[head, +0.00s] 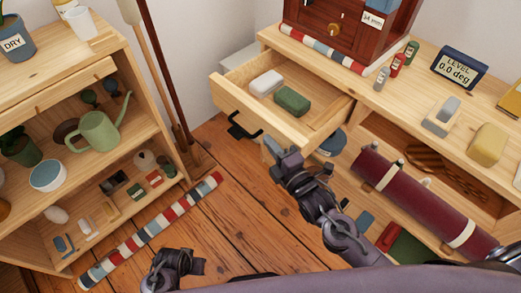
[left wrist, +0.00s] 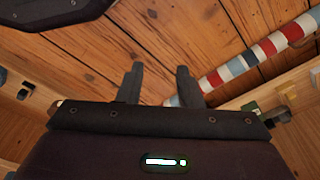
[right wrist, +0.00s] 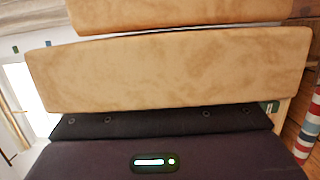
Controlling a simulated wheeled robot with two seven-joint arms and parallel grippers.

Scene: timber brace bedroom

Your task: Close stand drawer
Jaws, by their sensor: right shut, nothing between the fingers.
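The stand drawer (head: 228,104) is pulled out from the light wooden stand (head: 345,82), with a black handle (head: 244,130) on its front. A white block (head: 267,82) and a green block (head: 292,100) lie inside it. My right gripper (head: 277,158) is shut and empty, low beside the drawer's near side; I cannot tell whether it touches. In the right wrist view pale wooden boards (right wrist: 165,72) fill the space ahead and hide the fingers. My left gripper (head: 200,262) is low over the floor; its fingers stand apart and empty in the left wrist view (left wrist: 158,72).
A wooden shelf unit (head: 150,75) with a green watering can (head: 98,132) stands at left. A striped pole (head: 150,232) lies on the floor. A dark red roll (head: 420,197) sits in the stand's lower shelf. A red-brown cabinet (head: 335,30) stands on top.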

